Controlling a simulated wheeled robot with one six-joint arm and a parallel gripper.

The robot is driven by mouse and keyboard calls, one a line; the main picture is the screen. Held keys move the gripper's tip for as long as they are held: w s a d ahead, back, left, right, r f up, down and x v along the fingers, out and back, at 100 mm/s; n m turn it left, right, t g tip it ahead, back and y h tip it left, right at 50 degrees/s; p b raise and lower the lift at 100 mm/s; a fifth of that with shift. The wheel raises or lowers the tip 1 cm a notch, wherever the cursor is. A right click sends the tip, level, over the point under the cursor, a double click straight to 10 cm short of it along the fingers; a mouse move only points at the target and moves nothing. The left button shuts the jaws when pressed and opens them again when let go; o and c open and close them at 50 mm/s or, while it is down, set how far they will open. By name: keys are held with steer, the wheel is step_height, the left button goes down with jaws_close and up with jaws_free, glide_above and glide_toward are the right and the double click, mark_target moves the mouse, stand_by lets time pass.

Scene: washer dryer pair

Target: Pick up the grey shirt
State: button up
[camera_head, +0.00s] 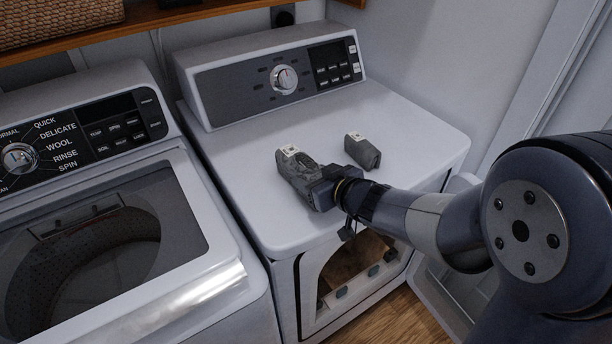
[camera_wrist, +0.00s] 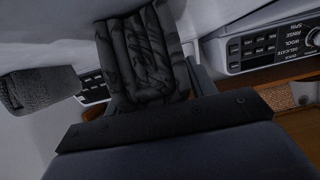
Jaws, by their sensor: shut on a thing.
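A grey folded garment, which looks like the grey shirt (camera_head: 293,166), is at my gripper on the white dryer's top in the head view. It has a small pale patch on its upper end. My gripper (camera_head: 321,190) is shut on its near right side. In the wrist view the held cloth (camera_wrist: 145,50) looks dark grey and creased, directly ahead of the gripper's dark body. The gripper hides its near end. I cannot tell whether the cloth touches the dryer top.
A second grey piece (camera_head: 364,152) with a pale patch stands to the right on the dryer top (camera_head: 420,135); it also shows at left in the wrist view (camera_wrist: 40,90). The dryer's control panel (camera_head: 285,78) rises behind. The dryer's front is open below. A washer (camera_head: 215,250) stands left.

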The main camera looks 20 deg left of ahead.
steer(key=shift+c, duration=1)
